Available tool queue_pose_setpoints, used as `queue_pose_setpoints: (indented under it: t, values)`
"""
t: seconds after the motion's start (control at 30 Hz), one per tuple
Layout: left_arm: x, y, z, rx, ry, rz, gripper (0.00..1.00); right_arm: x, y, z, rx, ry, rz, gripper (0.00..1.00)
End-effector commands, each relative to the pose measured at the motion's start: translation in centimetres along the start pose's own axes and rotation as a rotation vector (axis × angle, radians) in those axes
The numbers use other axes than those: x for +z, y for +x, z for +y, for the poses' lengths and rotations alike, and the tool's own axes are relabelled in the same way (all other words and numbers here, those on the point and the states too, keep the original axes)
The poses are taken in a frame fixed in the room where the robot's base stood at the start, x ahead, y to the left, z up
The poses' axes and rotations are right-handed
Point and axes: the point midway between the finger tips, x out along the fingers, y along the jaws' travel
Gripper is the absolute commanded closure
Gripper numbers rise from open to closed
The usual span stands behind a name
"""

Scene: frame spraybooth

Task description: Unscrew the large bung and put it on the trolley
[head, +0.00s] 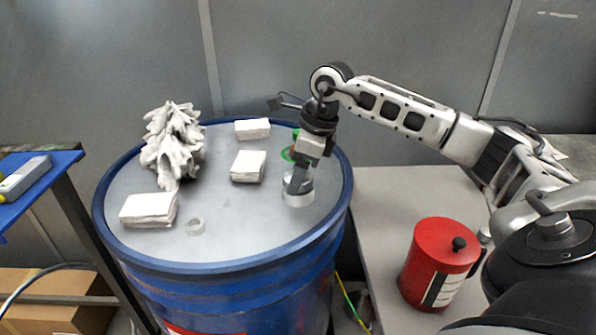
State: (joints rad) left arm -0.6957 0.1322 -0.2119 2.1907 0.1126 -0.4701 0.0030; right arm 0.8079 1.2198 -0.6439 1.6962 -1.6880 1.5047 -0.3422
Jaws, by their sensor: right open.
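The large bung (297,200) is a pale grey round cap at the right side of the grey top of a blue drum (240,222). My right gripper (299,184) points down onto it, with its jaws open at the bung. The fingers hide part of the bung, and I cannot tell whether they touch it. A blue-topped stand (58,166) at the left edge may be the trolley; a grey surface (385,190) lies to the right of the drum. My left gripper is out of view.
A green item (288,153) is partly hidden behind my gripper. A red can (438,262) stands on the grey surface.

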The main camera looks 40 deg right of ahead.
Motion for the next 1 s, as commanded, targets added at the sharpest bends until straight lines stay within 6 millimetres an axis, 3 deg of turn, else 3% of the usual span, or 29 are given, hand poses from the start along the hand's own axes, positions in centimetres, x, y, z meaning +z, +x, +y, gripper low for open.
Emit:
queue_pose_setpoints:
  t: [0.53,0.77,1.0]
  values:
    - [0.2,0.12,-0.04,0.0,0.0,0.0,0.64,0.01,0.01,0.07,-0.157,0.498,-0.001,0.36]
    - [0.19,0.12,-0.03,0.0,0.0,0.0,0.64,0.01,0.01,0.08,-0.199,0.638,0.001,0.36]
    - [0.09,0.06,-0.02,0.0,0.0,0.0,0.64,0.06,0.0,0.14,-0.284,0.914,0.001,0.36]
